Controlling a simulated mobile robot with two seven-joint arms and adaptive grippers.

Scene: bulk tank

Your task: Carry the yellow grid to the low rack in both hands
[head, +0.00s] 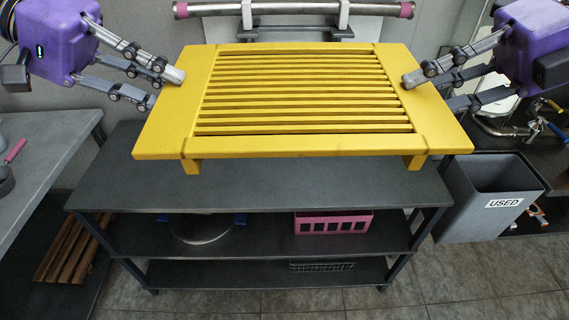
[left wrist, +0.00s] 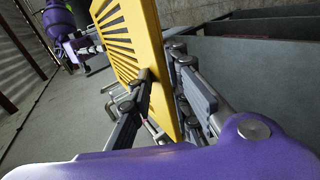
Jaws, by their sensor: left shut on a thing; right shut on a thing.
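The yellow grid (head: 192,105) is a slatted board with short feet, held about level in the head view. It appears above the top of the dark grey rack (head: 250,186); its feet look clear of that top, though the gap is hard to judge. My left gripper (head: 168,88) is shut on its left edge, one finger above and others below. My right gripper (head: 418,92) is shut on its right edge the same way. In the left wrist view the grid (left wrist: 150,60) runs between the fingers of my left gripper (left wrist: 162,100). The lower fingers are partly hidden.
A pan (head: 200,230) and a pink basket (head: 333,222) sit on the rack's middle shelf. A grey bin marked USED (head: 480,215) stands at the right. A grey table (head: 40,150) is at the left. A pink-ended tube (head: 290,9) hangs on the back wall.

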